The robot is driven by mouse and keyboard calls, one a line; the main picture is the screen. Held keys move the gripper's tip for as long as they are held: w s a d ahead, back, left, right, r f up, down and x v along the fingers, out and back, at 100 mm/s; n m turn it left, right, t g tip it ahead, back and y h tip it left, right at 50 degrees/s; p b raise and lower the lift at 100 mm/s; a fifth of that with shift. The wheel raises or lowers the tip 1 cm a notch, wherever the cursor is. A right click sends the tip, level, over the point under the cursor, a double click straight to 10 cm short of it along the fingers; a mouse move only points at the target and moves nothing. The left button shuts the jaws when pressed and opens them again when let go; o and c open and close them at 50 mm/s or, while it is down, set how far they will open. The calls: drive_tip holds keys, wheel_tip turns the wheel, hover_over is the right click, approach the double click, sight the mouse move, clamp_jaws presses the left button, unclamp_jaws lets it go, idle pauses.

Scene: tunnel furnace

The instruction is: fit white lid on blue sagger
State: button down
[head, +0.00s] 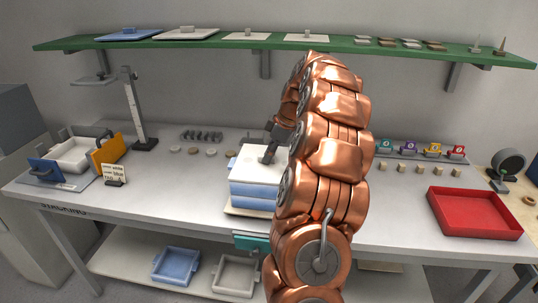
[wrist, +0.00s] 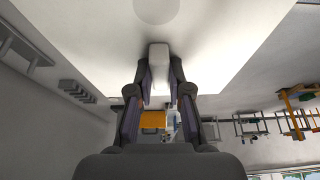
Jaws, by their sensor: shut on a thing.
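The white lid (head: 248,160) lies flat at the top of the blue sagger (head: 250,196) in the middle of the bench; whether a thin gap remains is too small to tell. The box below the lid has a pale upper band and a blue lower band. My gripper (head: 268,156) points down at the lid and is shut on its knob. In the wrist view the fingers (wrist: 158,88) close on both sides of the pale knob (wrist: 158,56), and the lid's white face (wrist: 90,25) fills the top. My arm hides the right side of the stack.
At left stand a white tray (head: 72,155) between blue and orange plates, a small sign (head: 115,174) and a grey stand (head: 135,110). A red tray (head: 474,214) lies at right. The green shelf (head: 270,42) above holds a blue lid (head: 128,34) and other lids.

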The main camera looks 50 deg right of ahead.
drive_tip(key=c, duration=1)
unclamp_jaws()
drive_tip(key=shift+v, duration=6.05)
drive_tip(key=shift+a, duration=0.1)
